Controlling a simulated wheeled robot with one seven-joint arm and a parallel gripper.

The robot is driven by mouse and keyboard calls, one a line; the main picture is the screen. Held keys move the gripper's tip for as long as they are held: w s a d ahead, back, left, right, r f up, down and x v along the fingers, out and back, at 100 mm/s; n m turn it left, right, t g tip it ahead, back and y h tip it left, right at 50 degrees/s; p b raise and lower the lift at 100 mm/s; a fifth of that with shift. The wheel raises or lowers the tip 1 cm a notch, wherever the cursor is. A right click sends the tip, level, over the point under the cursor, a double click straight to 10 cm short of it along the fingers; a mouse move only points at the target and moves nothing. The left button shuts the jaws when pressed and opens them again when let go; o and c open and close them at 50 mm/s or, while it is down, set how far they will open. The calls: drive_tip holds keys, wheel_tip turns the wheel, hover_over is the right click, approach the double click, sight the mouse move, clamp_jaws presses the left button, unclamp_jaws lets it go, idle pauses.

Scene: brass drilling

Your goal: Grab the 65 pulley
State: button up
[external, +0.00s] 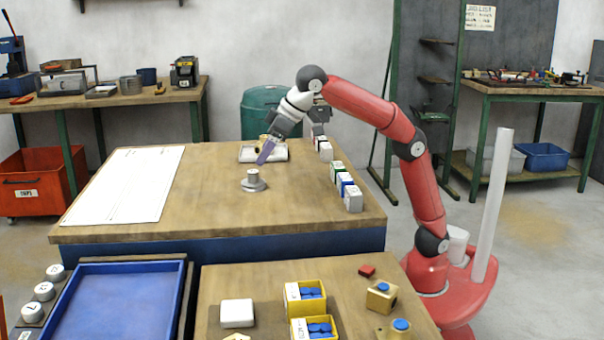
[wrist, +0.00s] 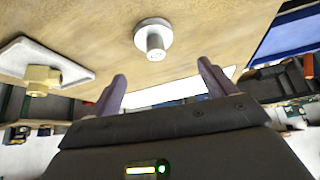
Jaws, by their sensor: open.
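A pale grey stepped round part (external: 253,180), a wide flange with a narrower hub, stands on the wooden table. It looks like the pulley, but I cannot read a 65 on it. In the wrist view the round part (wrist: 153,38) is ahead of the fingertips, roughly between their lines and apart from them. My gripper (external: 264,155) is tilted downward above the table, a little behind and right of the part. In the wrist view my gripper (wrist: 162,75) shows its two purple fingers spread with nothing between them.
Small boxes (external: 346,187) line the table's right side. A white sheet (external: 125,185) covers the left. A blue tray (external: 115,300) and yellow bins (external: 306,297) stand in front.

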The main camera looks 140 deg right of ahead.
sight(255, 171)
drive_tip(key=shift+f, duration=0.65)
drive_tip(key=x, duration=0.2)
drive_tip(key=b+x, duration=0.1)
drive_tip(key=x, duration=0.4)
drive_tip(key=shift+s+d+f+b, duration=0.2)
drive_tip(key=shift+d+f+b, duration=0.1)
drive_tip(key=shift+b, duration=0.05)
drive_tip(key=shift+c, duration=0.4)
drive_tip(key=c, duration=1.1)
drive_tip(key=shift+r, duration=0.15)
